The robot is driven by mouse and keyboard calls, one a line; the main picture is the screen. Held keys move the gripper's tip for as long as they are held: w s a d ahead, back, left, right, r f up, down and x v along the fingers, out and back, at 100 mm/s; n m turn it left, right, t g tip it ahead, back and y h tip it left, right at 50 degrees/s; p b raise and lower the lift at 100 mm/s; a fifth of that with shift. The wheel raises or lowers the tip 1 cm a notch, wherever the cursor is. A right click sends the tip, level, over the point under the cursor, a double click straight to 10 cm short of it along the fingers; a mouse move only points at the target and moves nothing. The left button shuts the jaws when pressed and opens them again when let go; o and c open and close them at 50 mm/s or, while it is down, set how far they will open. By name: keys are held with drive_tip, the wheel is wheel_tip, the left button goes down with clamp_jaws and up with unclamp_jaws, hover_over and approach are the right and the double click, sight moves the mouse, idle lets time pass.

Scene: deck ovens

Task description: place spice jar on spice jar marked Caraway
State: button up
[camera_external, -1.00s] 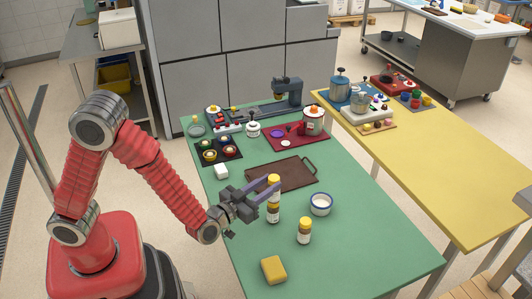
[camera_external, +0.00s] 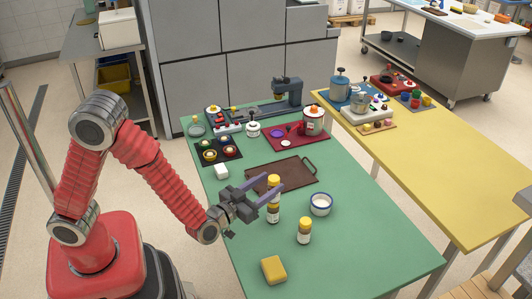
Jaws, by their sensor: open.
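Two spice jars stand in a column on the green table. The upper jar (camera_external: 273,181), with a yellow lid, appears to rest upright on the lower jar (camera_external: 273,217), which has a dark body and pale label. My gripper (camera_external: 276,187) is open, with its two purple fingers on either side of the upper jar; part of that jar is hidden by the near finger. Another yellow-lidded spice jar (camera_external: 304,231) stands alone in front and to the right. The label names are too small to read.
The table's front right is clear.

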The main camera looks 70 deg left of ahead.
drive_tip(key=v, duration=1.2)
drive_tip(key=shift+w, duration=0.1)
idle(0.4)
wheel_tip(320, 180, up, 3)
drive_tip(key=w+d+m+g+h, duration=0.2)
drive_tip(key=w+d+g+h, duration=0.1)
drive_tip(key=h, duration=0.4)
drive_tip(key=s+a+r+m+g+h, duration=0.2)
drive_tip(key=s+r+g+h, duration=0.1)
drive_tip(key=s, duration=0.4)
drive_tip(key=s+a+g+y, duration=0.1)
drive_tip(key=s+a+g, duration=0.1)
drive_tip(key=s+a, duration=0.3)
drive_tip(key=s+a+r+g+y, duration=0.1)
drive_tip(key=s+a+g+y, duration=0.1)
drive_tip(key=s+a, duration=0.4)
drive_tip(key=s+g, duration=0.1)
drive_tip(key=s, duration=0.4)
drive_tip(key=shift+a+m, duration=0.3)
drive_tip(key=shift+s, duration=0.1)
idle(2.7)
